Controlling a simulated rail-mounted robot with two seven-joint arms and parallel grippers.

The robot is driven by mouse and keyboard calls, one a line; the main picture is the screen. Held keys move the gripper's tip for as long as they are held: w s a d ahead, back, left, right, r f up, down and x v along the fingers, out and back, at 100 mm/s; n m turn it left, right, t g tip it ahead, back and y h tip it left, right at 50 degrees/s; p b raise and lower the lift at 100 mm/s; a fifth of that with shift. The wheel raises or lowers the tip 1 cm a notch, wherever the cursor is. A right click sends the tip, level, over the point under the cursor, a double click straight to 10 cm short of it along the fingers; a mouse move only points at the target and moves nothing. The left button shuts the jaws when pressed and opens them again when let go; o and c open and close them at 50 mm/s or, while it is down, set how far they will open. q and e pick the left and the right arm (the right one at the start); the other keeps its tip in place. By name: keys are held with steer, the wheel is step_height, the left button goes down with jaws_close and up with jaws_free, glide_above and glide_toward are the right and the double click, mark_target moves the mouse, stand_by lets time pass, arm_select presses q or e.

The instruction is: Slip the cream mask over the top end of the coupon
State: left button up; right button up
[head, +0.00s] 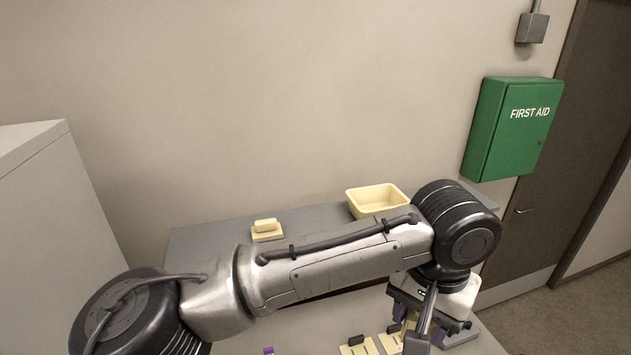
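My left arm crosses the head view from the lower left, and its gripper (419,325) hangs over the table at the lower right. Purple parts show on both sides of the gripper, but a dark bar in front hides the space between its fingertips. Cream pieces with dark upright parts (358,346) lie on the table beside and below it, cut by the frame's lower edge. I cannot tell whether one of them is the mask. The coupon cannot be made out. A small purple item (268,351) shows at the bottom edge. My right gripper is not in view.
A grey table (205,236) stands against the wall. A cream open bin (376,200) and a cream block on a flat base (266,229) are at its back. A green first aid box (513,128) hangs at the right. A pale cabinet (45,230) stands left.

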arm_select(q)
steer(key=shift+r, duration=1.25)
